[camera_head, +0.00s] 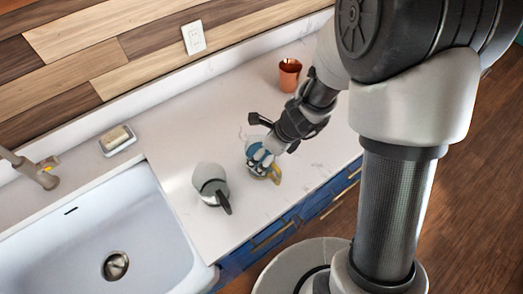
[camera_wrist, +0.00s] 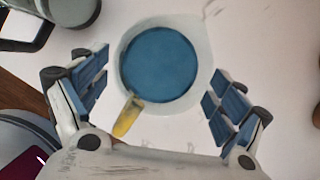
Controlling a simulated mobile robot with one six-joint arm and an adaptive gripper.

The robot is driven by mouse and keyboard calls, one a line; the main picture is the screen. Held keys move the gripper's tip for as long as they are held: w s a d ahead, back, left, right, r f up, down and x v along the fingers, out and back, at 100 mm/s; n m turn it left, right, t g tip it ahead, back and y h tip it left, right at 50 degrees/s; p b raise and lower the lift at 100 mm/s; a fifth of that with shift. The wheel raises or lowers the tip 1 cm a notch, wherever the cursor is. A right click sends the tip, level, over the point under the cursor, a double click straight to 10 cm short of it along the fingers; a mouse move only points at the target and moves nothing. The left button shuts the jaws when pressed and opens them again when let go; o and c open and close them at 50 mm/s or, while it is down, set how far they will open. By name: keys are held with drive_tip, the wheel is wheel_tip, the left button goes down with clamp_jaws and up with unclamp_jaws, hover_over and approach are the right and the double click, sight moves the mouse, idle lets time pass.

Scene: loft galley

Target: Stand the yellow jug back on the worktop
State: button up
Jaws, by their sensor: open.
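The jug (camera_wrist: 205,50) stands on the white worktop (camera_head: 250,212), seen from above in the wrist view with a pale rim, a round blue inside and a yellow handle toward the lower left. It looks upright. In the head view its yellow handle (camera_head: 276,176) shows beside my gripper (camera_head: 262,157), which hides most of its body. In the wrist view my gripper (camera_wrist: 157,82) is open, with one blue-padded finger on each side of the jug. Gaps show between the fingers and the jug. I cannot tell how high the fingers are against it.
A grey-white kettle (camera_head: 208,178) with a black handle stands left of the jug, near the sink (camera_head: 60,240). A copper cup (camera_head: 289,75) stands at the back right. A soap dish (camera_head: 118,140) and a tap (camera_head: 35,170) are at left. The worktop's front edge is close to the jug.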

drive_tip(key=s+d+r+n+p, duration=0.1)
drive_tip(key=s+r+n, duration=0.25)
drive_tip(key=r, duration=0.35)
drive_tip(key=s+d+r+n+t+p, duration=0.1)
drive_tip(key=s+r+n+p, duration=0.1)
drive_tip(key=r+n, duration=0.4)
drive_tip(key=s+d+r+n+p, duration=0.1)
drive_tip(key=s+d+r+n, duration=0.15)
drive_tip(key=r, duration=0.65)
drive_tip(key=s+d+r+n+t+h, duration=0.1)
drive_tip(key=s+d+r+n+h, duration=0.2)
drive_tip(key=s+d+r+n, duration=0.3)
drive_tip(key=shift+s+d+r+n+h, duration=0.25)
drive_tip(key=shift+s+d+n, duration=0.2)
drive_tip(key=shift+s+n, duration=2.4)
drive_tip(key=shift+w+f+n, duration=0.1)
drive_tip(key=shift+w+n, duration=0.35)
